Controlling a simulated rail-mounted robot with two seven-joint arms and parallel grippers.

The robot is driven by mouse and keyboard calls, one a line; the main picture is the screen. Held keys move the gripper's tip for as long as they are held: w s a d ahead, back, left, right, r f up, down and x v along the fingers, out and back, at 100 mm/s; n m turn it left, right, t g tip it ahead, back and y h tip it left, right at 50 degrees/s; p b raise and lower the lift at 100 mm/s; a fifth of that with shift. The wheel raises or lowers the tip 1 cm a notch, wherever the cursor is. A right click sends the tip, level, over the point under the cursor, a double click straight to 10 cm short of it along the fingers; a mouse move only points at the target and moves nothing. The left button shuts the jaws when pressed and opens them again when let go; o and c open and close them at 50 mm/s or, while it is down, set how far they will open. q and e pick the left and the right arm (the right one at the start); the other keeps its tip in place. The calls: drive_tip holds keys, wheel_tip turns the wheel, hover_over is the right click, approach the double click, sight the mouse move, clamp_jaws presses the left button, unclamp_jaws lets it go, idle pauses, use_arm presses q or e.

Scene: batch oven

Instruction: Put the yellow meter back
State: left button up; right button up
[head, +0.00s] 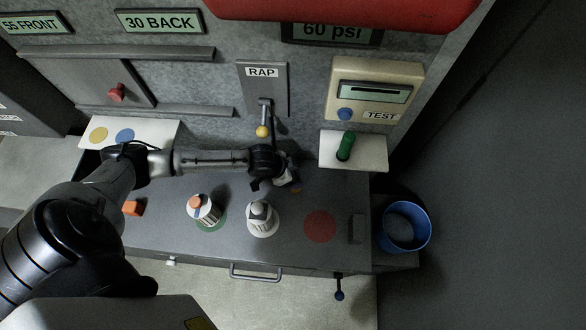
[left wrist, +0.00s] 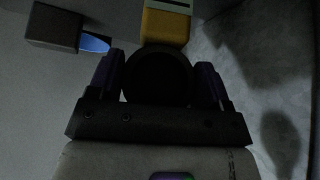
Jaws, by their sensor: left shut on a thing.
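The yellow meter (left wrist: 166,27) shows in the left wrist view just beyond my fingers, with a pale display at its top edge. A dark round part (left wrist: 158,78) sits between the fingers. My left gripper (left wrist: 157,85) is shut on the meter. In the head view my left gripper (head: 275,175) is above the grey bench, below the RAP lever; only a small pale and yellowish bit of what it holds shows there. A white shelf (head: 150,128) at the left carries a yellow disc (head: 98,134) and a blue disc (head: 124,135). My right gripper is not in view.
Two white canisters (head: 203,210) (head: 261,220) stand on the bench, left of a red disc (head: 319,225). The RAP lever (head: 263,130) hangs close above my gripper. A green-handled tool (head: 346,146) is on the right shelf. A blue bin (head: 404,228) stands at right.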

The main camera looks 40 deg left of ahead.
use_arm(q)
drive_tip(key=shift+f+b, duration=0.3)
drive_tip(key=shift+f, duration=0.3)
idle(0.3)
drive_tip(key=o, duration=1.4)
